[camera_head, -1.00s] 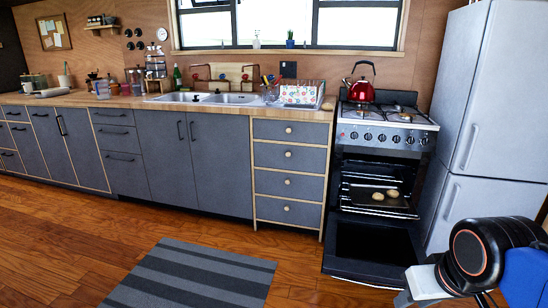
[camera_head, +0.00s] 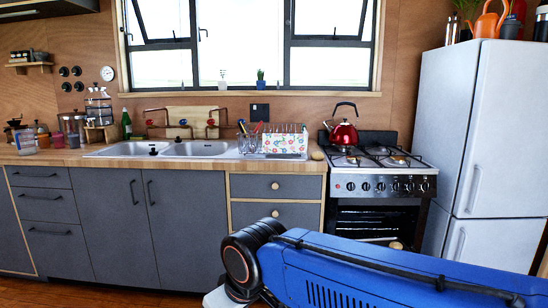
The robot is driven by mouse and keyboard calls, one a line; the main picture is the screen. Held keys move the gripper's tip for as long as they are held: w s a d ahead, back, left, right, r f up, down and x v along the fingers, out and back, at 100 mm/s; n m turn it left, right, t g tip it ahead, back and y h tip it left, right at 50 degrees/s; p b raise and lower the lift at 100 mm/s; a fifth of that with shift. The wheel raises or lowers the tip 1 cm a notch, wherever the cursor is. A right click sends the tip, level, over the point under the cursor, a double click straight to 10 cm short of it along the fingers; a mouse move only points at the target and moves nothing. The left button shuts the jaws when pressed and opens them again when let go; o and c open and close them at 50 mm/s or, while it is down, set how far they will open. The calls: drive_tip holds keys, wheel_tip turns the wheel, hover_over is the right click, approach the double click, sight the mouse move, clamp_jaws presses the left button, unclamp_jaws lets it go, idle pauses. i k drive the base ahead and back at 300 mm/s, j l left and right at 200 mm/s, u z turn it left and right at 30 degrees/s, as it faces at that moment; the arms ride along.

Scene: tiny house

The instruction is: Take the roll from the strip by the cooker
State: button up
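A small tan roll (camera_head: 317,154) lies on the narrow strip of wooden counter (camera_head: 312,166) at its right end, just left of the cooker (camera_head: 384,184). It is small in the picture, so its details are not clear. My arm crosses the lower right of the view, in front of the drawers and the cooker's lower part. My gripper does not show, so its opening and anything in it cannot be seen.
A dish rack (camera_head: 286,143) with a flowered item stands left of the roll. A red kettle (camera_head: 343,133) sits on the cooker. The oven is partly hidden by my arm. A fridge (camera_head: 487,125) stands at the right.

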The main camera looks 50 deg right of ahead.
sight(317, 155)
drive_tip(key=i+j+z, duration=0.35)
drive_tip(key=i, duration=0.15)
drive_tip(key=i+j+z, duration=0.4)
drive_tip(key=i+l, duration=0.1)
